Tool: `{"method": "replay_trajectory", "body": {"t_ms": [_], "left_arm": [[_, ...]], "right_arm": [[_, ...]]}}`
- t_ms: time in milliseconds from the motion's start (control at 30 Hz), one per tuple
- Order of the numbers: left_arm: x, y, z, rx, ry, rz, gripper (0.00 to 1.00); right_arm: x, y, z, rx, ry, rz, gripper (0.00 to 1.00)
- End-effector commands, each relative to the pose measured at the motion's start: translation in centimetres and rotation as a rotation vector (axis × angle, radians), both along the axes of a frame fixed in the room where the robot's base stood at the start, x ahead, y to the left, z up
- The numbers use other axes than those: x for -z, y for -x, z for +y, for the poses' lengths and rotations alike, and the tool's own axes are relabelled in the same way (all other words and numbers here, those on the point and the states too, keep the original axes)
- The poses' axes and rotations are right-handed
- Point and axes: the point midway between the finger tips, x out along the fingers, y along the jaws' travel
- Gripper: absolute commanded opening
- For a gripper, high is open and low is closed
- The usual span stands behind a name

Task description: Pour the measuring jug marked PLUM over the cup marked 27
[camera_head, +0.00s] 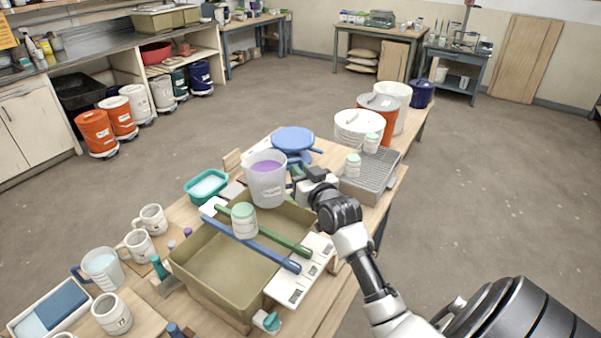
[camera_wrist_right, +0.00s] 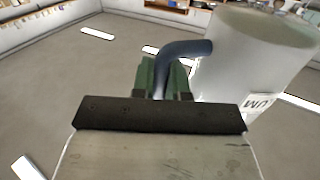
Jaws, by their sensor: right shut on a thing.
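The measuring jug (camera_head: 267,186) is translucent with purple liquid in it. It is upright near the back end of the olive basin. In the right wrist view the jug (camera_wrist_right: 250,65) shows a label ending in "UM". My right gripper (camera_head: 298,174) is shut on its blue-grey handle (camera_wrist_right: 188,47); the fingertips also show in the wrist view (camera_wrist_right: 163,82). A white cup with a green top (camera_head: 244,221) stands on the bars across the basin, in front and left of the jug; its mark is too small to read. My left gripper is out of view.
The olive basin (camera_head: 190,262) carries a blue bar (camera_head: 275,257) and a green bar (camera_head: 287,243). White scales (camera_head: 290,287) lie at right. Mugs (camera_head: 140,245), another jug (camera_head: 103,268) and a teal tub (camera_head: 206,200) stand at left. A grey rack (camera_head: 380,187) with cups is behind right.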

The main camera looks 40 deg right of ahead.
Motion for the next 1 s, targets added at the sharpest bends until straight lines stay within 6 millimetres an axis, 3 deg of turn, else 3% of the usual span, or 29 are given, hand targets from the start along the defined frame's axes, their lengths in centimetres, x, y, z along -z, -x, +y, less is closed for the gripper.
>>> {"method": "replay_trajectory", "body": {"t_ms": [33, 267, 900, 1000], "left_arm": [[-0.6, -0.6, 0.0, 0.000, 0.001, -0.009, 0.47], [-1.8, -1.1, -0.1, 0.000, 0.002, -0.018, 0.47], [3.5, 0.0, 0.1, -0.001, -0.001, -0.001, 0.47], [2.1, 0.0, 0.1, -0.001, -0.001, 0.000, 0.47]], "right_arm": [[-1.1, 0.1, -0.2, 0.000, 0.030, 0.001, 0.00], [-2.9, 0.3, -0.7, 0.000, 0.169, 0.055, 0.00], [2.6, 0.4, -0.9, -0.001, 0.267, 0.095, 0.00], [1.8, 0.4, -1.0, 0.000, 0.333, 0.120, 0.00]]}}
